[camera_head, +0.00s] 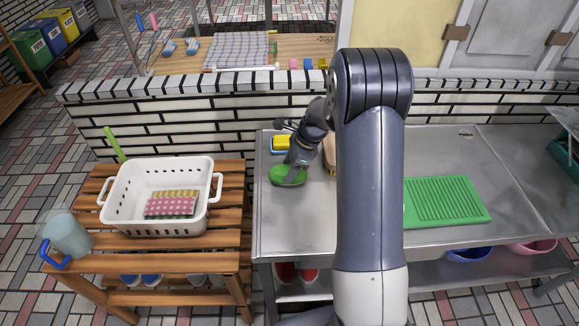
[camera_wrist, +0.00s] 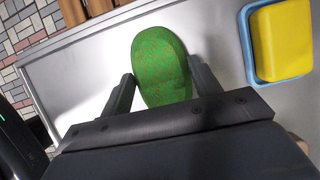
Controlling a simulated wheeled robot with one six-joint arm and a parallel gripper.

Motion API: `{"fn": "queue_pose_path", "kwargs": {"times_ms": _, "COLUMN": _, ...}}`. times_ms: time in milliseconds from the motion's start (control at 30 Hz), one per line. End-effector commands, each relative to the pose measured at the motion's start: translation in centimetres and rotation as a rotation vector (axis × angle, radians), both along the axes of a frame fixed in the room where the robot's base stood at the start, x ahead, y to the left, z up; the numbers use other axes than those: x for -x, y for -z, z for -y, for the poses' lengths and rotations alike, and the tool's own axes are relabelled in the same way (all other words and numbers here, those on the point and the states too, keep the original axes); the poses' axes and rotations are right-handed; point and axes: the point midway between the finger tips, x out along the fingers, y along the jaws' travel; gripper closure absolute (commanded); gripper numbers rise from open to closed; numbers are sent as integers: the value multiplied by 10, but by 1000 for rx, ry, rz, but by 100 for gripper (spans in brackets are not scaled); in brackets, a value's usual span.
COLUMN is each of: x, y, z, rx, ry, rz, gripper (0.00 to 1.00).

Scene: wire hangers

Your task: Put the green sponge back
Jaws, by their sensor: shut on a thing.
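The green sponge (camera_head: 288,176) is an oval pad near the left end of the metal counter. In the wrist view the sponge (camera_wrist: 160,50) is speckled and sits between the two fingers. My gripper (camera_head: 299,163) points down at it and is shut on it; the fingers (camera_wrist: 161,82) press its two sides. I cannot tell whether the sponge touches the counter or hangs just above it. A yellow block (camera_wrist: 285,40) lies in a blue tray (camera_wrist: 247,50) to the right in the wrist view. In the head view the yellow block (camera_head: 281,142) is behind the sponge.
The metal counter (camera_head: 300,225) is bare in front of the sponge. A green ridged board (camera_head: 445,200) lies right of my arm. A white basket (camera_head: 127,217) with folded cloths stands on the wooden slatted table (camera_head: 160,260) at left, beside a jug (camera_head: 68,235). My arm hides the counter's middle.

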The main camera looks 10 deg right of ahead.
Motion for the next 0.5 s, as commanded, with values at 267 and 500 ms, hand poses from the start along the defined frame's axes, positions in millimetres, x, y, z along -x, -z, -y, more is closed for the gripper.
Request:
{"fn": "queue_pose_path", "kwargs": {"times_ms": 267, "x": 0, "y": 2, "z": 0, "rx": 0, "ry": 0, "rz": 1, "gripper": 64}}
{"fn": "queue_pose_path", "kwargs": {"times_ms": 500, "x": 0, "y": 2, "z": 0, "rx": 0, "ry": -1, "rz": 1, "gripper": 24}}
